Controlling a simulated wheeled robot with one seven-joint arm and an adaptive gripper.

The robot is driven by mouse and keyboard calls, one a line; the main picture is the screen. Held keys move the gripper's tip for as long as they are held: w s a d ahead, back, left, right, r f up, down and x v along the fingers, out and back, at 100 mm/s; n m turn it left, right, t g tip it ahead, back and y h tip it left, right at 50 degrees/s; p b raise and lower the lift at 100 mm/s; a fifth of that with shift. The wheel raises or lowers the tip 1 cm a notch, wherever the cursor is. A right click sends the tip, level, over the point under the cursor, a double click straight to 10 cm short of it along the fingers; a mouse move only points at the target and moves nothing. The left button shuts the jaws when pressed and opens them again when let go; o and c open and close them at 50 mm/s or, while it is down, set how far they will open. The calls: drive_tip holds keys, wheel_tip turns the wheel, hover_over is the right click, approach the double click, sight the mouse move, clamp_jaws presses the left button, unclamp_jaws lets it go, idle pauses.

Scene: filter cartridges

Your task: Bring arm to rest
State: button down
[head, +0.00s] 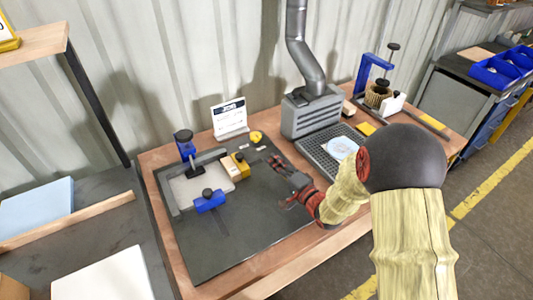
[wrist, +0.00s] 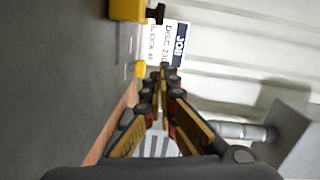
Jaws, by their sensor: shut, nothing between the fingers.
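My gripper (head: 272,161) is shut and empty above the right part of the dark work mat (head: 235,240) in the head view. In the wrist view its two fingertips (wrist: 161,72) meet, with nothing between them. My arm reaches in from the right of the head view and hides part of the bench's right front. No filter cartridge is in the gripper.
A white plate (head: 190,190) sits between blue clamps (head: 210,201) and a yellow block (head: 236,167). A job card (head: 230,118) stands behind; it also shows in the wrist view (wrist: 181,45). A grey extractor (head: 310,110) stands right of it. The mat's front is clear.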

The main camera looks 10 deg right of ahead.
drive_tip(key=shift+p+v, duration=0.4)
drive_tip(key=shift+v, duration=1.7)
drive_tip(key=w+d+r+n+g+h, duration=0.2)
drive_tip(key=d+r+n+h, duration=0.15)
drive_tip(key=r, duration=0.25)
drive_tip(key=s+d+r+n+g+h, duration=0.3)
drive_tip(key=s+r+h, duration=0.1)
drive_tip(key=s+r, duration=0.3)
drive_tip(key=s+a+r+n+g, duration=0.1)
drive_tip(key=s+a+n+g, duration=0.1)
drive_tip(key=s, duration=1)
drive_tip(key=s+a+r+n+g, duration=0.2)
drive_tip(key=s+a+n+g, duration=0.1)
drive_tip(key=s, duration=0.9)
drive_tip(key=shift+s+a+r+g+y, duration=0.15)
drive_tip(key=shift+a+r+g+y, duration=0.15)
drive_tip(key=shift+a, duration=0.25)
drive_tip(key=c, duration=2.5)
unclamp_jaws()
drive_tip(key=shift+c, duration=0.2)
